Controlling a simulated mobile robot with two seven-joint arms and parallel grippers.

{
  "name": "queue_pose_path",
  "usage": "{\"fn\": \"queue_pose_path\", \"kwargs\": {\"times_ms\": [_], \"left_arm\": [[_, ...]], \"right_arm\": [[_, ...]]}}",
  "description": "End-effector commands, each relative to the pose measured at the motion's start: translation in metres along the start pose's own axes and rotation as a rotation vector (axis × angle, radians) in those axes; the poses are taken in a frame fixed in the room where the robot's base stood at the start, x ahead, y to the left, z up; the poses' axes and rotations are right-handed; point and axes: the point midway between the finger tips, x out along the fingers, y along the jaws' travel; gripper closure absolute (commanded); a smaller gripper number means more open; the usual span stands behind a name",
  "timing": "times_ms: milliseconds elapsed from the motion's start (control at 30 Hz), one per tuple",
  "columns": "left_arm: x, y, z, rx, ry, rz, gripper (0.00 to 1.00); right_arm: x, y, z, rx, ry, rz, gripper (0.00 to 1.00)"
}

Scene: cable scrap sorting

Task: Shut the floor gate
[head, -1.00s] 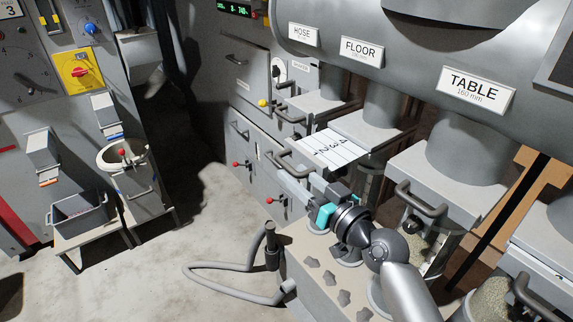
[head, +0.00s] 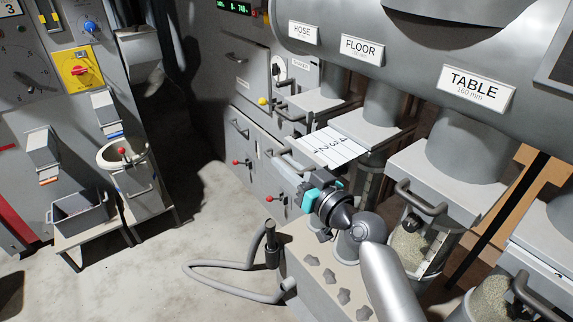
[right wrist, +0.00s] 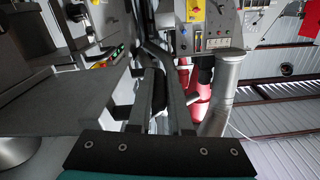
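The floor gate is a flat slide plate (head: 327,148) marked with a number scale, under the FLOOR label (head: 361,48). It is drawn out, with several numbers showing. Its grey bar handle (head: 283,162) is at the plate's left end. My right gripper (head: 306,185) is just below and right of this handle, apart from it as far as I can tell. In the right wrist view its two long fingers (right wrist: 160,100) stand apart, with no clearly held thing between them. My left gripper is not in view.
The HOSE gate handle (head: 289,114) is behind, and the TABLE gate handle (head: 421,198) is to the right. The floor at left centre is clear.

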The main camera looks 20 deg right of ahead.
Motion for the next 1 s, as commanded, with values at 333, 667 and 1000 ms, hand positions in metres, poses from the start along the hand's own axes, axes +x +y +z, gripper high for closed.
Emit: {"fn": "queue_pose_path", "kwargs": {"times_ms": [333,667,1000], "left_arm": [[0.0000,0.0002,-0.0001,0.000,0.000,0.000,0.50],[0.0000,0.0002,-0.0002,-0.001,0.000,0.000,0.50],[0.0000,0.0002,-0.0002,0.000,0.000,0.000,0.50]], "right_arm": [[-0.0002,0.0001,0.0000,0.000,0.000,0.000,1.00],[-0.0002,0.0001,0.0001,0.000,0.000,0.000,1.00],[-0.0002,0.0001,0.0001,0.000,0.000,0.000,1.00]]}}
